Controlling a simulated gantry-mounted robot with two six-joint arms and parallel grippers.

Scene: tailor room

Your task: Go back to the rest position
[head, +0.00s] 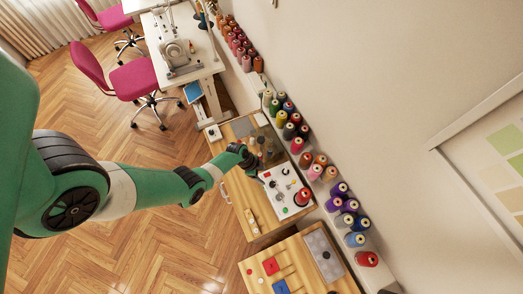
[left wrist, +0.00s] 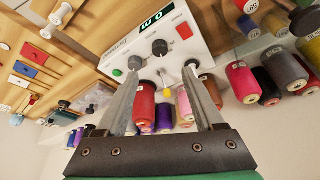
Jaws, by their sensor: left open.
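My left gripper (head: 255,168) reaches in from the left in the head view, over the wooden worktable (head: 235,190). It is beside the white control box with knobs (head: 290,204). In the left wrist view its two fingers (left wrist: 158,80) are spread apart with nothing held between them. The control box shows beyond the fingertips there, with dark knobs, a small lever and a green display (left wrist: 165,18). A red spool (left wrist: 145,104) appears between the fingers in that picture, beyond them. My right gripper is in neither view.
Rows of thread spools (head: 296,128) line the wall behind the table. A second table (head: 262,282) with red and blue pieces stands at the bottom. A sewing machine (head: 175,50) and pink chairs (head: 135,78) are at upper left. The wooden floor (head: 150,270) at left is open.

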